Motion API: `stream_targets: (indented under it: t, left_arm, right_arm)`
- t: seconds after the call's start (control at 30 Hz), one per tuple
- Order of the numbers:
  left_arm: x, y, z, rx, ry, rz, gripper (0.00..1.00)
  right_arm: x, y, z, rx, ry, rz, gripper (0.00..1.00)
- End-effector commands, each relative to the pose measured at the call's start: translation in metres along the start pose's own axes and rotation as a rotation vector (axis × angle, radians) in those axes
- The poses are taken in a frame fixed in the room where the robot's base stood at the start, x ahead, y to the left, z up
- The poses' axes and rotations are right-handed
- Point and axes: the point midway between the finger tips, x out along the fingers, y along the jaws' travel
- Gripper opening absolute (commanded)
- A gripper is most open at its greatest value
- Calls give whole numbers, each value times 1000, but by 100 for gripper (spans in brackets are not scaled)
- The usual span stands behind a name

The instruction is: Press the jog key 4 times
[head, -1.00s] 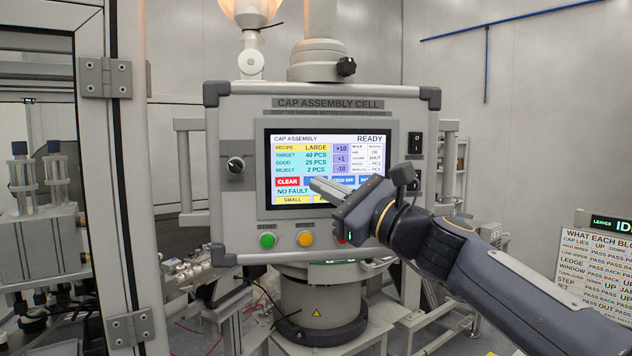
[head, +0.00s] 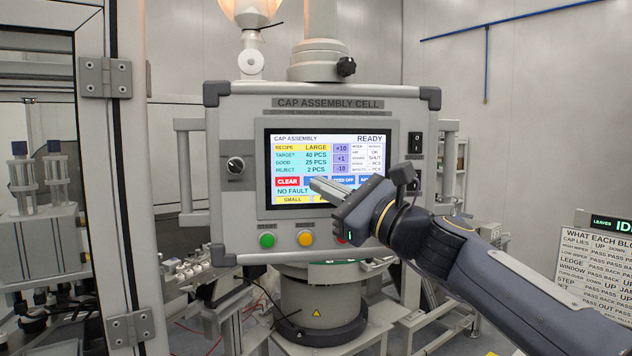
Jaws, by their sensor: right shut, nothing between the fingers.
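The control panel (head: 227,215) stands upright with a lit touch screen (head: 288,187). The screen reads CAP ASSEMBLY, READY, recipe LARGE, target 40, good 25, reject 2 and NO FAULT. A row of on-screen keys starts with a red CLEAR key (head: 287,182), then blue keys. My right gripper (head: 314,183) is shut and empty, its tips at or just in front of the blue key right of CLEAR. It covers that key's label, so I cannot tell whether this is the jog key, or whether the tips touch the glass. My left gripper is out of view.
Below the screen are a green button (head: 267,240) and a yellow button (head: 305,239); a red one is partly behind my right gripper. A knob (head: 236,165) is left of the screen, a black switch (head: 416,142) right. A framed guard door (head: 118,200) stands at left.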

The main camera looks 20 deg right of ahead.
Motion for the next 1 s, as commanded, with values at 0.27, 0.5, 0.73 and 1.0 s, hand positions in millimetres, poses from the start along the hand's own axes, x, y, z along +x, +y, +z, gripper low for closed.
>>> stream_targets:
  t: [0.27,0.5,0.73,1.0]
  left_arm:
    - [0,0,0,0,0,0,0]
    - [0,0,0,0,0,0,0]
    - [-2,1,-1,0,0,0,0]
    - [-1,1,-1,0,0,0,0]
  right_arm:
    - [0,0,0,0,0,0,0]
    - [1,-1,-1,0,0,0,0]
    - [6,-4,-4,0,0,0,0]
    - [6,-4,-4,0,0,0,0]
